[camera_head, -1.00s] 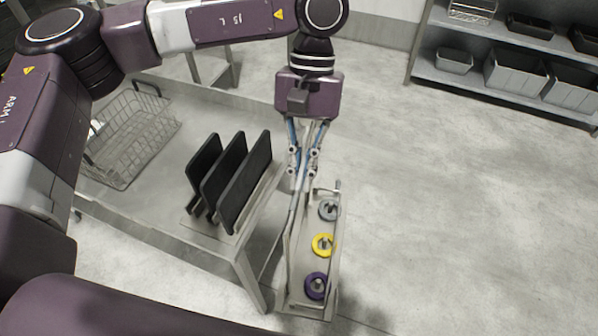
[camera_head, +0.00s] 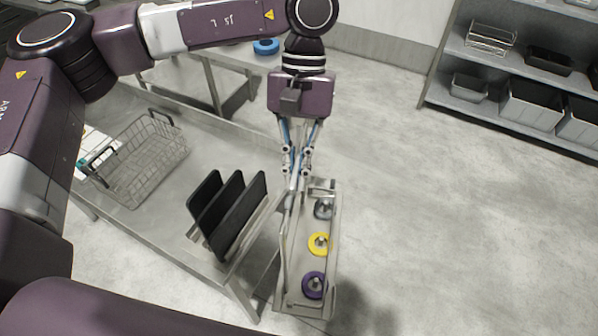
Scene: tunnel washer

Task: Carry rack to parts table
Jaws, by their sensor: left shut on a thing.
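The rack (camera_head: 296,287) is a narrow metal tray with a raised handle rail along its left side. It carries a grey ring (camera_head: 323,208), a yellow ring (camera_head: 318,244) and a purple ring (camera_head: 313,285) in a row, each around a peg. My left gripper (camera_head: 297,186) is shut on the rack at its far end and holds it beside the right edge of a metal table (camera_head: 160,232), apparently above the floor. The right gripper is out of view. I cannot tell which table is the parts table.
On the near table stand a wire basket (camera_head: 137,172) and a holder with black upright plates (camera_head: 238,215). A second table (camera_head: 200,62) with a blue ring (camera_head: 266,46) stands behind. A shelf (camera_head: 520,115) with bins is at the right. The floor (camera_head: 430,240) between is clear.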

